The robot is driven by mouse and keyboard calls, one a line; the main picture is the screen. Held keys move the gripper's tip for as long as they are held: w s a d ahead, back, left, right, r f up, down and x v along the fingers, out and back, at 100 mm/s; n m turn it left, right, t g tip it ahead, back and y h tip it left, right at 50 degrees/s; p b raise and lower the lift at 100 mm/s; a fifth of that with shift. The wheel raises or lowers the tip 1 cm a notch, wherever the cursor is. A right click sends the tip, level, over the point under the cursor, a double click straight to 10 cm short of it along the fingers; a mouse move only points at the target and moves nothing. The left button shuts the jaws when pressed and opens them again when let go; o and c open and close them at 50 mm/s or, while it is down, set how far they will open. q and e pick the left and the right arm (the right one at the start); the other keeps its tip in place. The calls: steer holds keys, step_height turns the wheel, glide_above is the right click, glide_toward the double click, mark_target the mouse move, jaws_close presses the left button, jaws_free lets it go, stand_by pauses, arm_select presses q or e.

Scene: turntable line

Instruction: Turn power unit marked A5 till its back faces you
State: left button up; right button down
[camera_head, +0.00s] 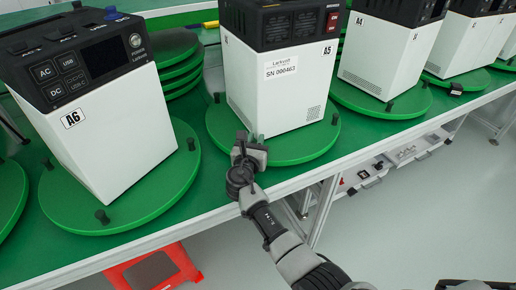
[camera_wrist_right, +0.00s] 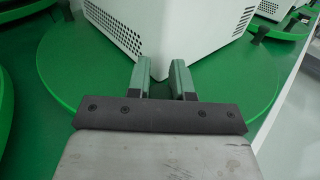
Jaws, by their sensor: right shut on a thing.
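The power unit marked A5 (camera_head: 285,90) is a white box with a black top, standing on a round green turntable (camera_head: 218,126). A corner points roughly toward me. Its right-hand face bears a serial-number label, the A5 mark and a small vent patch; its left-hand face is seen at a slant. My right gripper (camera_head: 247,150) is at the turntable's near rim, below that corner. In the right wrist view its fingers (camera_wrist_right: 161,82) are closed on a dark peg of the turntable, mostly hidden between them. The unit's lower corner (camera_wrist_right: 165,50) is just beyond the fingers. My left gripper is out of view.
Unit A6 (camera_head: 105,130) stands on its own turntable (camera_head: 160,190) to the left. More units (camera_head: 385,50) stand on turntables to the right. Black pegs (camera_head: 335,118) rise from the turntable rims. Stacked green discs (camera_head: 178,60) lie behind. A red-framed item (camera_head: 150,270) is below the table.

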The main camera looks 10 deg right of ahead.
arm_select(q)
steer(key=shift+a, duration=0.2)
arm_select(e)
steer(key=shift+w+r, duration=0.1)
steer(key=shift+d, duration=0.1)
steer(key=c, duration=1)
jaws_free()
steer(key=shift+d, duration=0.15)
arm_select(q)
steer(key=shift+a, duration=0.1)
arm_select(e)
steer(key=shift+s+a, duration=0.25)
steer(key=p+v, duration=0.4)
steer(key=v, duration=0.5)
steer(key=shift+p, duration=0.35)
steer(key=shift+s+a, duration=0.3)
steer(key=shift+s, duration=0.25)
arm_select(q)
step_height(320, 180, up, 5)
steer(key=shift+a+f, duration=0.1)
